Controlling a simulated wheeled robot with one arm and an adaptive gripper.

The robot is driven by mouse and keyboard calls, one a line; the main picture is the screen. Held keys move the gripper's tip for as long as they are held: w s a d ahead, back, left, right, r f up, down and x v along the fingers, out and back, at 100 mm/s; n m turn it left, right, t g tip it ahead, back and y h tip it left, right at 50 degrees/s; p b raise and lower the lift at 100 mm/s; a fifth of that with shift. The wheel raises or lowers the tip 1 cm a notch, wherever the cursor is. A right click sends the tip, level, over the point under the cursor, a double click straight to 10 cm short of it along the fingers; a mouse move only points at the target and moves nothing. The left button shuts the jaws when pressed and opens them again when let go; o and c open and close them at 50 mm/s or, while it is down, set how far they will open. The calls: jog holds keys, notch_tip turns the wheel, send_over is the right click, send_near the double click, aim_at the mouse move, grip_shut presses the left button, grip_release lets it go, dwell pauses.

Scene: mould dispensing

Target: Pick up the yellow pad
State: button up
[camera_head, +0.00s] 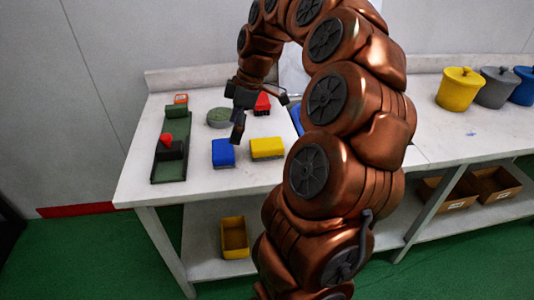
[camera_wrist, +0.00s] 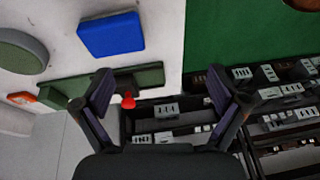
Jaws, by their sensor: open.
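The yellow pad (camera_head: 267,148) lies flat on the white table in the head view, to the right of the blue pad (camera_head: 222,153). The yellow pad does not show in the wrist view, where the blue pad (camera_wrist: 111,35) is at the upper left. My gripper (camera_head: 261,117) is open above the table, behind the two pads in the head view, with its fingers spread. In the wrist view my gripper (camera_wrist: 160,84) has nothing between its fingers; a green fixture with a red knob (camera_wrist: 128,101) shows beyond them.
The green fixture (camera_head: 172,145) stands at the left of the table (camera_head: 203,181). A green round piece (camera_head: 219,117) and a red block (camera_head: 262,104) lie behind the pads. Lidded pots, one yellow (camera_head: 459,90), stand at the right. The table front near the pads is clear.

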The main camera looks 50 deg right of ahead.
jog(key=n+t+b, duration=0.1)
send_over(267, 143)
jog(key=s+d, duration=0.2)
jog(key=f, duration=0.4)
jog(key=shift+w+a+f, duration=0.15)
jog(key=shift+w+f, duration=0.05)
jog(key=shift+f, duration=0.25)
jog(key=shift+p+x, duration=0.7)
jog(key=shift+x, duration=2.75)
jog(key=shift+f, duration=0.25)
jog(key=shift+f+b, duration=0.25)
jog(key=shift+b, duration=0.35)
jog(key=c, duration=1.4)
jog(key=shift+r+p, duration=0.2)
jog(key=shift+p, duration=0.2)
